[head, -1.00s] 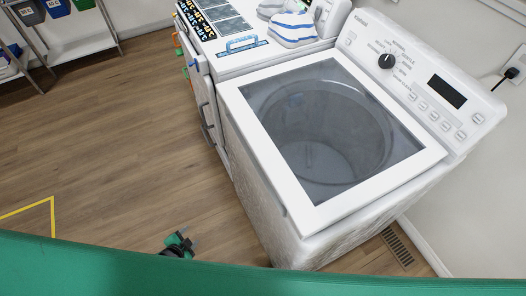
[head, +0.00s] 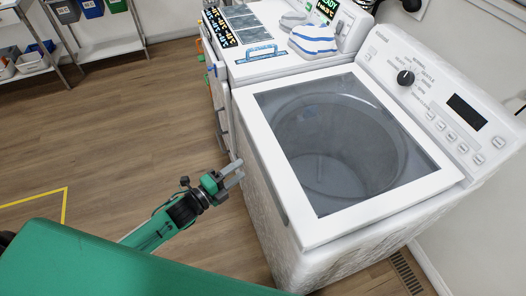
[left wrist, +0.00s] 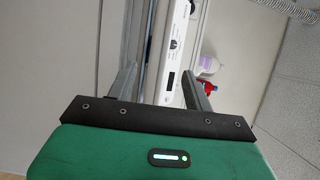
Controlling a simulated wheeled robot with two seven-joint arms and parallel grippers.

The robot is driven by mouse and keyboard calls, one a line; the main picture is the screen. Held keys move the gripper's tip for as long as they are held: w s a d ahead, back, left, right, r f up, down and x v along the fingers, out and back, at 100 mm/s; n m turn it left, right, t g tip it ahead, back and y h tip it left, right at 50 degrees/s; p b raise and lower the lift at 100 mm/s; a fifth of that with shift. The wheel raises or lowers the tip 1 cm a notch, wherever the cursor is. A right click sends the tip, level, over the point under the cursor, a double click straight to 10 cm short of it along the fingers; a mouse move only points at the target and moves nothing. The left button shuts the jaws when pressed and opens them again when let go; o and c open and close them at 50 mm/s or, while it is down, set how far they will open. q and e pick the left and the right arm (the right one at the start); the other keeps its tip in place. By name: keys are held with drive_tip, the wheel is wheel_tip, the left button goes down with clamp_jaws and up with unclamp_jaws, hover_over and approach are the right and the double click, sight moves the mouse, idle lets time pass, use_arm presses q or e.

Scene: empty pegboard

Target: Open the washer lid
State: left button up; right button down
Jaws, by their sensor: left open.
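The washer (head: 262,205) is white and stands right of centre in the head view. Its lid (head: 335,150), a white frame around a dark glass window, lies shut on top, and the drum shows through the glass. My left gripper (head: 240,170) is open and empty, close to the washer's front side and a little left of the lid's front edge. In the left wrist view its two fingers (left wrist: 160,85) stand apart, with the washer's control panel (left wrist: 175,45) seen between and beyond them. My right gripper is out of view.
Behind the washer stands a second white appliance (head: 240,72) with folded striped cloths (head: 312,40) on top. A knob and button panel (head: 440,100) runs along the washer's back. Wood floor (head: 110,120) is clear to the left. A floor vent (head: 405,272) lies at lower right.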

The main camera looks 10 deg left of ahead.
sight(259, 155)
use_arm(q)
drive_tip(key=p+x, duration=0.2)
drive_tip(key=x, duration=0.7)
drive_tip(key=shift+w+d, duration=0.15)
drive_tip(key=shift+w, duration=0.2)
drive_tip(key=shift+w+d+p, duration=0.35)
drive_tip(key=shift+w, duration=0.1)
clamp_jaws()
